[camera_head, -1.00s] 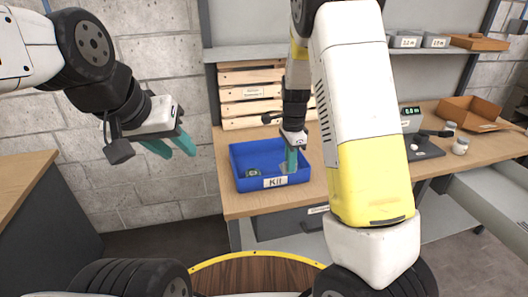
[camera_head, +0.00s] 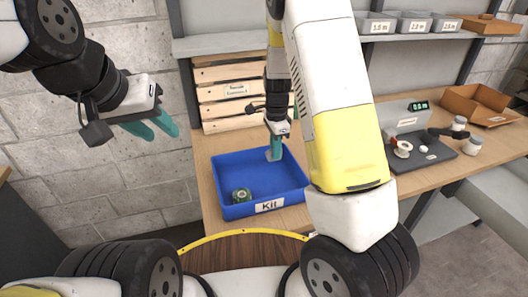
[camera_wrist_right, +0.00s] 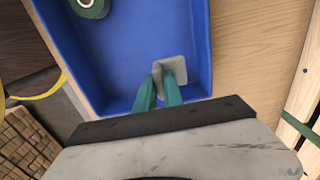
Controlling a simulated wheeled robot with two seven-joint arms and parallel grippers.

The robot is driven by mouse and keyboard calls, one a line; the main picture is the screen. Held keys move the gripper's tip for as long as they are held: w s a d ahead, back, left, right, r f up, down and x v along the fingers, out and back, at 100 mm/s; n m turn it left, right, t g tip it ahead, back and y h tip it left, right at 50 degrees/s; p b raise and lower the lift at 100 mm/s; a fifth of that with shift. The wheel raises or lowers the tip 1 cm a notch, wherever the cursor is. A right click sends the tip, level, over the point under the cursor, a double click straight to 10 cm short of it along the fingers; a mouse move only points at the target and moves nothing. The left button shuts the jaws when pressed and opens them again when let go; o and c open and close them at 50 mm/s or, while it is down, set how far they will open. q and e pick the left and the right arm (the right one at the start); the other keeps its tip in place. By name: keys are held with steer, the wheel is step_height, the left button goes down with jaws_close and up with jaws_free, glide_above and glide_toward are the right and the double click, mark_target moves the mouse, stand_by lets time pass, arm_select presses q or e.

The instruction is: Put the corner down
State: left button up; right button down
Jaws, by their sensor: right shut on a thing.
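The corner, a small grey piece (camera_head: 272,155), is held in my right gripper (camera_head: 277,148) just inside the back of the blue Kit box (camera_head: 268,205). In the right wrist view the corner (camera_wrist_right: 178,70) shows as a grey plate at the teal fingertips (camera_wrist_right: 158,82), above or on the blue floor; I cannot tell whether it touches. My right gripper is shut on the corner. My left gripper (camera_head: 155,127) hangs empty left of the bench, its teal fingers apart.
A green roll (camera_head: 241,195) lies in the front left of the box; most of the box floor is clear. A wooden crate (camera_head: 228,92) stands behind it. A scale (camera_head: 418,150), white jars and a cardboard tray (camera_head: 478,105) are on the right.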

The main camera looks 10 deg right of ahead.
steer(key=shift+f, duration=3)
steer(key=shift+f, duration=0.1)
steer(key=c, duration=1.5)
jaws_free()
steer(key=shift+o, duration=0.2)
step_height(320, 180, up, 12)
steer(key=shift+r, duration=0.1)
steer(key=s+d+r+n+t+y, duration=0.2)
steer(key=s+r+n+t, duration=0.4)
steer(key=s+r+n, duration=1)
steer(key=s+r, duration=0.3)
steer(key=s, duration=0.4)
steer(key=shift+s+r, duration=0.35)
steer(key=shift+r, duration=0.05)
